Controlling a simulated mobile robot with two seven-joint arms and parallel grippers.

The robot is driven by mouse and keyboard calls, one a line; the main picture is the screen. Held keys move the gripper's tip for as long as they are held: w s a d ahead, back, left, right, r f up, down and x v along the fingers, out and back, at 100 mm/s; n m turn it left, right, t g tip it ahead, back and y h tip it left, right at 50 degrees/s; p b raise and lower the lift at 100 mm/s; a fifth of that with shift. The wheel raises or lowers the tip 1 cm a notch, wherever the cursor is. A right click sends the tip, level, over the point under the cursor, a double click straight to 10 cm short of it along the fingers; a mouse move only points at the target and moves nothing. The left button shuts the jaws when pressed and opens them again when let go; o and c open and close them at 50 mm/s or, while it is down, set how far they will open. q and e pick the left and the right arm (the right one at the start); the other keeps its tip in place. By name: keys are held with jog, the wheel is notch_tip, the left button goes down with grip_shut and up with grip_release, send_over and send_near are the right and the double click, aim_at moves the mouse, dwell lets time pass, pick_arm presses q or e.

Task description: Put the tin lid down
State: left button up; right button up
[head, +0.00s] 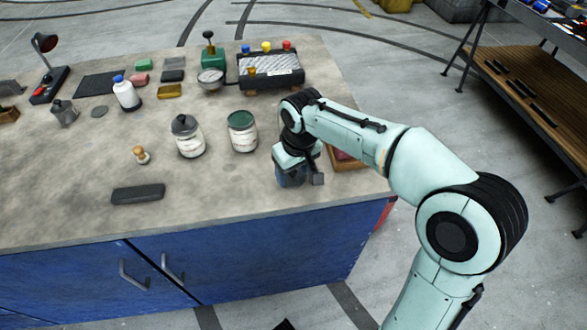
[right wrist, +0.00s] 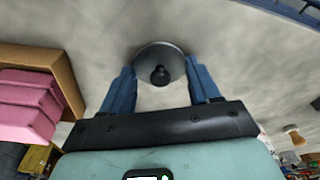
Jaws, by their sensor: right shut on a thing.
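My right gripper (head: 292,178) is low over the front right part of the bench (head: 225,195), to the right of the green-lidded jar (head: 242,132). In the right wrist view the blue fingers of my right gripper (right wrist: 162,70) are on either side of the tin lid (right wrist: 160,57), a round dark grey disc with a black knob. They are shut on it. I cannot tell whether the lid touches the bench top. In the head view the lid is hidden by the gripper. My left gripper is not in view.
A wooden box (head: 352,165) with pink blocks (right wrist: 28,100) stands close beside the right gripper. A grey-lidded jar (head: 189,138), a wooden-topped stamp (head: 140,155) and a dark flat block (head: 138,194) are farther left. Bare bench lies between the block and gripper.

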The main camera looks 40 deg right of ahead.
aim_at(298, 184)
jog(key=o, duration=1)
jog(key=shift+o, duration=0.2)
jog(key=shift+r, duration=0.1)
jog(key=shift+r, duration=0.4)
notch_tip(298, 184, up, 11)
jog(key=s+p, duration=0.1)
jog(key=p, duration=0.2)
jog(key=shift+s+a, duration=0.15)
jog(key=shift+s, duration=0.25)
